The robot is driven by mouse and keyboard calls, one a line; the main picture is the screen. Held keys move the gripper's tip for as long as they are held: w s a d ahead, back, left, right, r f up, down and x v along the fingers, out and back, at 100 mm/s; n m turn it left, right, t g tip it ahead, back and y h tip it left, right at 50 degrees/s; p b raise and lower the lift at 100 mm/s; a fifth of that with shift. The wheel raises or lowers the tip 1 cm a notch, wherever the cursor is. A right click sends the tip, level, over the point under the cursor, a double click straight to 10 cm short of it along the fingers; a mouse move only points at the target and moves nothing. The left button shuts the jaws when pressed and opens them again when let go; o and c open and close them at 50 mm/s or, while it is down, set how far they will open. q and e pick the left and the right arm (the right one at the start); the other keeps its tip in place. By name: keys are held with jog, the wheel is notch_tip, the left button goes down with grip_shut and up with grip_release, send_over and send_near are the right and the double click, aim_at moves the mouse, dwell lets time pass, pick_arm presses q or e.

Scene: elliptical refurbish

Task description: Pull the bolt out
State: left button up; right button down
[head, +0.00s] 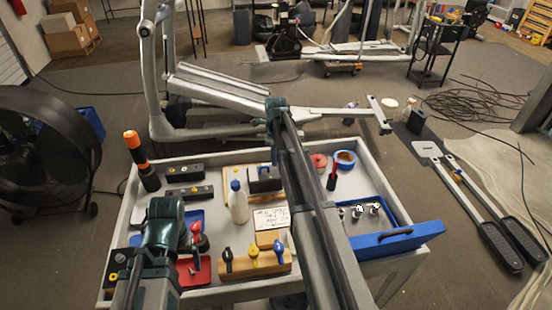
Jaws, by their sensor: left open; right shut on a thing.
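The grey elliptical frame (215,82) stands behind the cart, with a bar (325,113) running right from its joint. My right arm reaches up across the cart, and my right gripper (277,108) is at that joint. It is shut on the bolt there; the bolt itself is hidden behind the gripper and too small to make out. My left gripper (165,215) is open over the left part of the cart, beside the red-handled tool (197,236) and apart from the elliptical. Its fingertips are hard to see.
The tool cart (128,215) holds a white bottle (238,203), an orange-handled tool (136,150), a blue tape roll (345,160) and a rack of coloured knobs (255,264). A black fan (45,145) stands left. Detached pedal arms (470,205) lie right.

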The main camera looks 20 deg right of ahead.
notch_tip(320, 180, up, 4)
jog(key=p, duration=0.4)
